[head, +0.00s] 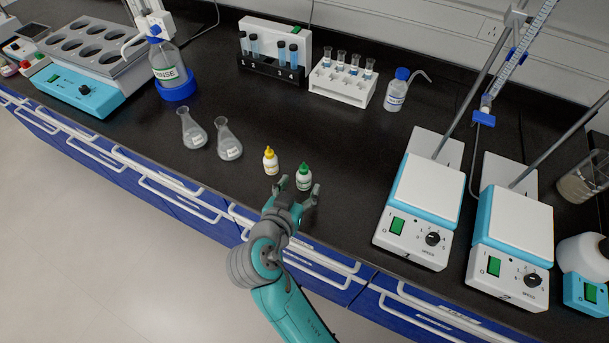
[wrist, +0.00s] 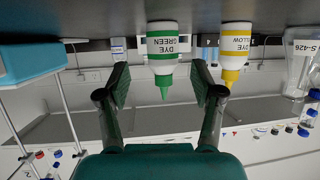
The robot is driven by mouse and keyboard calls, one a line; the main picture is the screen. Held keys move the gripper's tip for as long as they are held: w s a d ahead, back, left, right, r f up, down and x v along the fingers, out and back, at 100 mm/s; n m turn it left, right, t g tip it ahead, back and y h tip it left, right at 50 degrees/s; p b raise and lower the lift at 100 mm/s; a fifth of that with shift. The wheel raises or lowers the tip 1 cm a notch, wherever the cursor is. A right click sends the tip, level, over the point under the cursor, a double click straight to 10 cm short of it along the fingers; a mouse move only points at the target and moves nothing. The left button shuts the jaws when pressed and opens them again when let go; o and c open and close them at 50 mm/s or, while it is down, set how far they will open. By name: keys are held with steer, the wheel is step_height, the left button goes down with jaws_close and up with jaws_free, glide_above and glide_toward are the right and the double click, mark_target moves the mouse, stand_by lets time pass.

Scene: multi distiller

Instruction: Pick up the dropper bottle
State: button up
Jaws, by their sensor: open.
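Two small white dropper bottles stand upright on the black bench in the head view. One has a green cap (head: 304,179), and the other has a yellow cap (head: 270,162). The wrist view is upside down and shows the labels: "DYE GREEN" (wrist: 162,46) and "DYE YELLOW" (wrist: 235,46). My gripper (head: 298,188) is open at the bench's front edge. Its fingers (wrist: 160,85) lie on either side of the green bottle's line, with the green bottle centred between them. The yellow bottle is outside the fingers. I cannot tell whether any finger touches a bottle.
Two flasks (head: 229,145) stand left of the bottles. Behind are a tube rack (head: 272,69), a white rack (head: 341,88) and a blue-capped bottle (head: 396,92). Stirrer plates (head: 428,195) stand to the right. Bench between the bottles and the racks is clear.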

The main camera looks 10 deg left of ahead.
mark_target(301, 181)
steer(key=shift+a+x, duration=0.1)
steer(key=shift+x, duration=1.2)
steer(key=shift+a+x, duration=0.15)
steer(key=shift+x, duration=1.1)
steer(key=c, duration=1)
